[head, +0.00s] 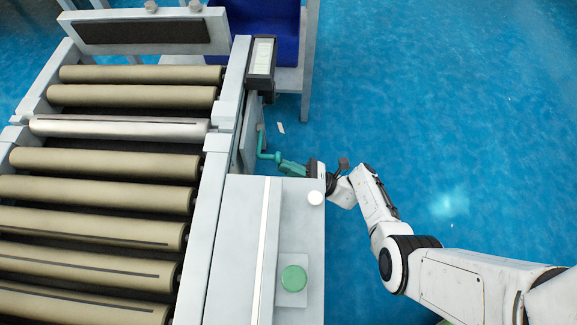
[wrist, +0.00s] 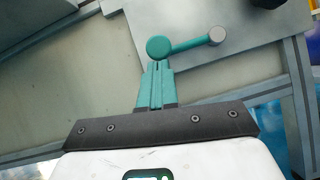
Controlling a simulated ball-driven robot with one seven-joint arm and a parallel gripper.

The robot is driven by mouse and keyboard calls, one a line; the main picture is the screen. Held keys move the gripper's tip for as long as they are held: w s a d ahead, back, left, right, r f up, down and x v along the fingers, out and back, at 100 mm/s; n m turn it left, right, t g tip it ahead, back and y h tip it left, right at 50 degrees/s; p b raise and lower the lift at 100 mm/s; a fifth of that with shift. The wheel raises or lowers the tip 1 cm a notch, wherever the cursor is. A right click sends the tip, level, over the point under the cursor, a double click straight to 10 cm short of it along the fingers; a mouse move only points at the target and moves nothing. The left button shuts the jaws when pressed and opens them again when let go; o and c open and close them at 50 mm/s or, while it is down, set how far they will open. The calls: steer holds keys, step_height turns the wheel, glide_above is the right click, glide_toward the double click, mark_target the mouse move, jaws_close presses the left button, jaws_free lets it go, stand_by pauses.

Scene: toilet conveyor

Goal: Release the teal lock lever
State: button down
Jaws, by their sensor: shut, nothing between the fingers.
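The teal lock lever (head: 263,146) is on the side of the conveyor frame, below the grey box. In the wrist view the lever (wrist: 190,43) runs from a grey round pivot at right to a round teal end at left. My gripper (head: 281,165) has teal fingers and is shut with nothing between them. In the wrist view its fingertips (wrist: 158,64) are right at the lever's round end, which overlaps them in the picture. I cannot tell whether they touch it.
The roller conveyor (head: 105,164) fills the left. A grey cabinet (head: 240,220) with a green button (head: 293,279) stands in front of the lever. A grey box (head: 262,58) and a blue bin (head: 262,18) are behind. Blue floor (head: 450,100) at right is open.

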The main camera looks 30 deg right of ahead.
steer(key=shift+r+m+t+h+p, duration=0.35)
steer(key=shift+m+t+h+p, duration=0.15)
steer(key=shift+m+h+p, duration=0.45)
steer(key=shift+r+m+t+p, duration=0.2)
steer(key=shift+m+t+p, duration=0.15)
steer(key=shift+m, duration=0.3)
step_height(320, 180, up, 10)
steer(key=w+d+m+h+p, duration=0.1)
steer(key=w+m+h+p, duration=0.1)
steer(key=m+h+p, duration=0.7)
steer(key=shift+d+r+m+p, duration=0.2)
steer(key=shift+m+p, duration=2.7)
steer(key=shift+p, duration=3.1)
steer(key=shift+w+d, duration=0.1)
steer(key=shift+w, duration=0.05)
steer(key=s+a+p+v, duration=0.1)
steer(key=a+v, duration=0.1)
steer(key=v, duration=1.1)
steer(key=shift+a, duration=0.35)
